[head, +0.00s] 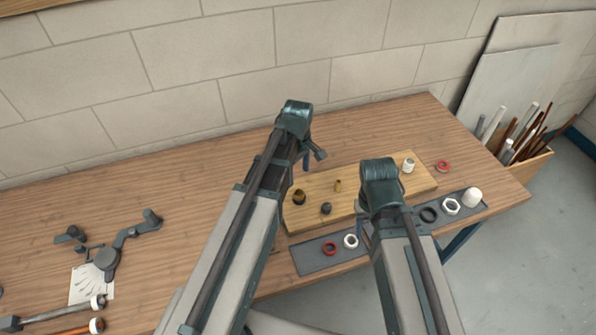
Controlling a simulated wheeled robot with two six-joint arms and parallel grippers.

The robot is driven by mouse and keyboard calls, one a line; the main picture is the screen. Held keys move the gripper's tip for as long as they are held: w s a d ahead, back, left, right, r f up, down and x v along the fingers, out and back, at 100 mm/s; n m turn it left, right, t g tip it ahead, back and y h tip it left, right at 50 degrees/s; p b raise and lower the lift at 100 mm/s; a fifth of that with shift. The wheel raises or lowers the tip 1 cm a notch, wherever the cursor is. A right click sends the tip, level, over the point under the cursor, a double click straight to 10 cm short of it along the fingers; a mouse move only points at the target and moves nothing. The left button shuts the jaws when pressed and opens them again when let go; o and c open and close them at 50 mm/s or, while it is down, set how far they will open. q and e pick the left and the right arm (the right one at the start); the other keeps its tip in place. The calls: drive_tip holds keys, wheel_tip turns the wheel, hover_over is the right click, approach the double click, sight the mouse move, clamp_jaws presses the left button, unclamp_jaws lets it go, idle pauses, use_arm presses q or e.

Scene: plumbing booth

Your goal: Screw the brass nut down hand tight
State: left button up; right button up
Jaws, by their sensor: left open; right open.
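A wooden board (424,181) lies on the bench. Near its left end stands a dark fitting with a brass-coloured part (299,197); I cannot tell whether this is the brass nut and its thread. A small brass piece (338,186) stands right of it, and a dark round fitting (326,208) is in front. My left gripper (313,160) is open and empty, above and behind the board's left end. My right gripper (364,222) is open, mostly hidden by its own wrist, over the board's front edge. Neither visibly touches a fitting.
A grey strip (318,265) in front holds a red ring (329,248), white nuts (351,241), a black ring (428,214) and a white cap (472,197). A white fitting (408,165) stands on the board's right. Tools lie left.

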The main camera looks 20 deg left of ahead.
sight(298, 192)
use_arm(q)
wheel_tip(298, 192, down, 9)
drive_tip(key=b, duration=0.8)
drive_tip(key=shift+f, duration=0.1)
use_arm(e)
wheel_tip(298, 192, down, 9)
drive_tip(key=shift+f, duration=0.1)
use_arm(q)
drive_tip(key=shift+c, duration=0.3)
clamp_jaws()
drive_tip(key=m, duration=0.4)
drive_tip(key=shift+m, duration=1)
